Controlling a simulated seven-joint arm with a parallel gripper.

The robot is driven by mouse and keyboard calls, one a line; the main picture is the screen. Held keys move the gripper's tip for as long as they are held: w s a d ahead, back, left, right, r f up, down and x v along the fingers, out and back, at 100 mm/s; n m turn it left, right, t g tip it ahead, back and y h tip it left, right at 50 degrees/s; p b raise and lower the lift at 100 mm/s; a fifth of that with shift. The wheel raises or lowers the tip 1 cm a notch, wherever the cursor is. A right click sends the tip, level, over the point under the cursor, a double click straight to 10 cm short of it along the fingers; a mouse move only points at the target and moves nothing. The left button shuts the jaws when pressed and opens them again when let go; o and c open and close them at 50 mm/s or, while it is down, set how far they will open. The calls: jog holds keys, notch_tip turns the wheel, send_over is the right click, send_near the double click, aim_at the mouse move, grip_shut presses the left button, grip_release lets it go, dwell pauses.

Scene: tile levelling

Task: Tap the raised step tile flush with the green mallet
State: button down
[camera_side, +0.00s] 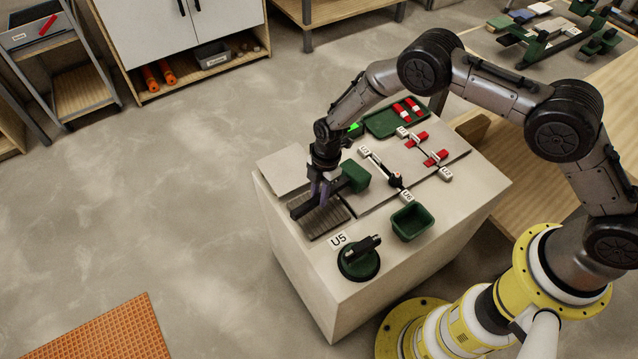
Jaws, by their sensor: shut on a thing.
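The green mallet has a green block head (355,176) and a dark handle (302,208) that runs down to the left. My gripper (320,194) is shut on the handle, over the left part of the pale worktop. The head is to the right of my fingers. A grey ribbed tile (328,221) lies below the handle and is partly hidden by it. I take it for the step tile, but I cannot tell from this view how far it stands up, or whether the mallet touches it.
On the worktop (330,290) stand a green round base with a black handle (360,260) near label U5, a green bin (411,222), red pieces (436,157) on rails, and a green tray (392,122) at the back. A pale plate (284,170) lies at the left.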

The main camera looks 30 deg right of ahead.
jog(key=shift+w+r, duration=0.15)
jog(key=shift+r, duration=2.7)
jog(key=s+r+m, duration=0.2)
jog(key=s+r, duration=0.1)
jog(key=r, duration=0.1)
jog(key=f, duration=0.8)
jog(key=shift+s+a+f, duration=0.1)
jog(key=shift+s+f, duration=0.1)
jog(key=shift+f, duration=0.05)
jog(key=shift+r, duration=1.8)
